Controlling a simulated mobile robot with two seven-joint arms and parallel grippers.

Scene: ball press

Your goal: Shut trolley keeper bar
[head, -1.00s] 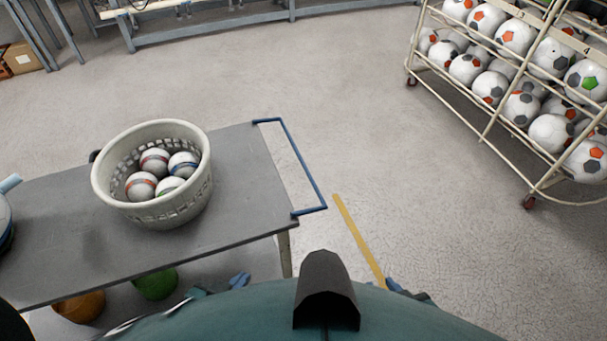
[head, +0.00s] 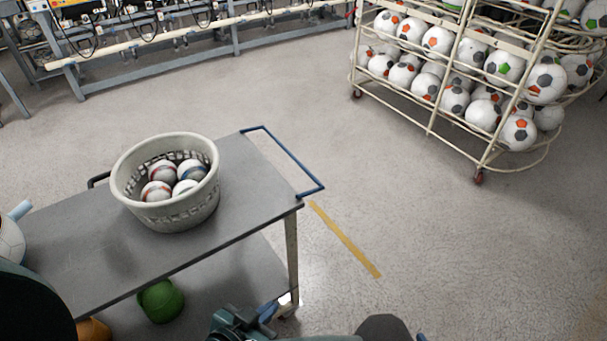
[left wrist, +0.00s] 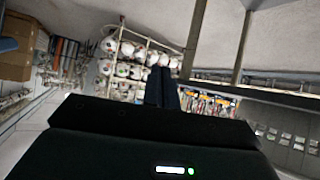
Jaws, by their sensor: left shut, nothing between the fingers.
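A cream wire-frame trolley (head: 432,118) on red castors stands at the upper right of the head view, loaded with several soccer balls (head: 483,115). Pale bars run along its front; I cannot tell which is the keeper bar or how it sits. A wire rack with balls also shows in the left wrist view (left wrist: 145,58). My left gripper (head: 268,312) is low in the head view, beside the grey cart's near leg and well short of the trolley. Its fingers are together and empty in the left wrist view (left wrist: 162,88).
A grey cart (head: 255,180) with a blue end handle (head: 290,160) stands at the left. Clear floor with a yellow stripe (head: 345,240) lies between cart and trolley. Workbenches line the back.

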